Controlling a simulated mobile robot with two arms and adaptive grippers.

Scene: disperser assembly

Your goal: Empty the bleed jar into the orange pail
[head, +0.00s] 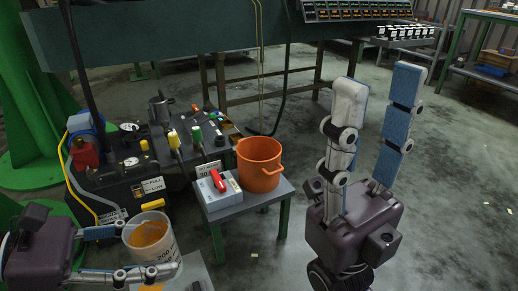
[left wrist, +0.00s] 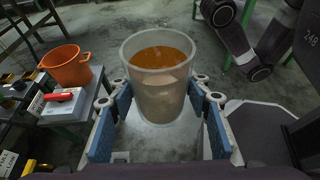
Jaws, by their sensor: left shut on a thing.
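The bleed jar (head: 165,252) is a clear cup with printed marks, holding orange-brown fluid, at the lower left of the head view. My left gripper (head: 148,250) is shut on its sides. In the left wrist view the jar (left wrist: 160,95) stands between the blue-padded fingers and looks about upright. The orange pail (head: 260,166) stands on a small table to the right of the jar and apart from it; it also shows in the left wrist view (left wrist: 68,68). The pail's floor is hidden. My right gripper (head: 379,85) points up with its fingers apart, empty.
The small table (head: 222,214) has green legs and also carries a grey box with a red handle (head: 219,182). A black machine (head: 130,185) with gauges, valves and hoses stands left of it. Open floor (head: 440,200) lies to the right.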

